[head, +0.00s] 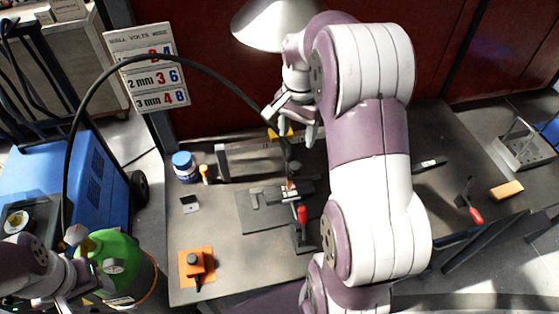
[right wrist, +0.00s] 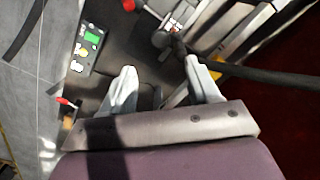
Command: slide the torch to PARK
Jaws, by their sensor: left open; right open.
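The torch (head: 289,163), a dark body on a thick black cable, stands over the welding fixture (head: 258,208) in the middle of the bench. In the right wrist view its dark head (right wrist: 168,42) and cable lie beyond the fingertips, near the right finger. My right gripper (head: 297,136) is open and empty above and behind the fixture; its two pale fingers are spread in the right wrist view (right wrist: 160,68). My left gripper (head: 80,262) is open at the lower left, by the green gas cylinder. I cannot make out a PARK mark.
The black cable (head: 150,58) arches from the blue welder (head: 60,185) over the bench. A red-handled clamp (head: 302,215) stands by the fixture. A blue-lidded jar (head: 184,167) and an orange pad (head: 188,270) are at left. My right arm hides the bench's middle right.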

